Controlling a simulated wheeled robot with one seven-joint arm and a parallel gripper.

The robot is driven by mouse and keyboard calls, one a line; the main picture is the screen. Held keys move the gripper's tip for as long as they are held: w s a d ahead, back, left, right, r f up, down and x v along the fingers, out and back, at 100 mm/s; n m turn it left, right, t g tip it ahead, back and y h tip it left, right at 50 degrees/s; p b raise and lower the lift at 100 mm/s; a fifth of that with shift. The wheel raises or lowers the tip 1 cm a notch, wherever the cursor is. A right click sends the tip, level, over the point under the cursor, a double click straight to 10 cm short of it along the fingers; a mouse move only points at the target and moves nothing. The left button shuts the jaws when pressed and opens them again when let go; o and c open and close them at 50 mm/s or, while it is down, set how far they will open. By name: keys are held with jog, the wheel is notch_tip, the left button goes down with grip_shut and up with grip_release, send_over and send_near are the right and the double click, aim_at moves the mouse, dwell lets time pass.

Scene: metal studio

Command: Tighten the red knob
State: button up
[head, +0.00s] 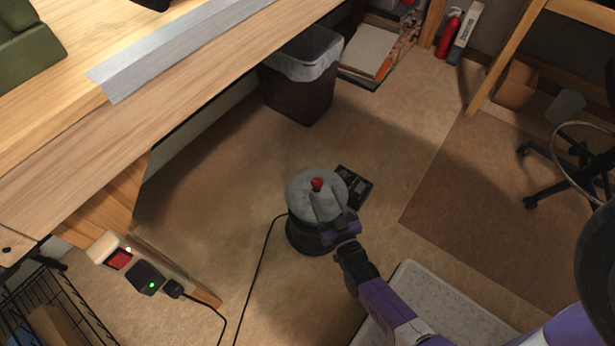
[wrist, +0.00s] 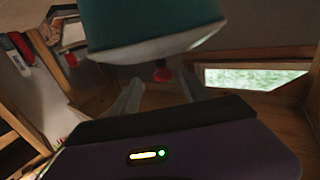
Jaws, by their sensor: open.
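The red knob (head: 317,184) shows in the head view against the pale grey round top of a dark, drum-like unit (head: 308,237). In the wrist view a small red knob (wrist: 162,75) shows beyond and between my fingertips, just below the pale rim of a teal body (wrist: 150,25). My gripper (head: 322,204) reaches over the unit from the lower right, its fingers pointing toward the knob. In the wrist view my gripper (wrist: 157,87) has its fingers spread apart, with nothing held. I cannot tell the exact gap to the knob.
A wooden bench (head: 170,120) runs along the left. A dark lined bin (head: 300,85) stands beyond the unit. A small black box (head: 354,186) lies beside the unit. A cable (head: 258,265) crosses the floor. A switch box (head: 118,258) is at lower left.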

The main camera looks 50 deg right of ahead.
aim_at(315, 178)
jog(key=shift+w+d+r, duration=0.1)
jog(key=shift+w+d, duration=0.1)
jog(key=shift+w, duration=0.5)
jog(key=b+x, duration=0.1)
jog(key=x, duration=0.5)
jog(key=shift+w+d+b, duration=0.15)
jog(key=shift+w+b, duration=0.2)
jog(key=shift+b, duration=0.05)
grip_shut()
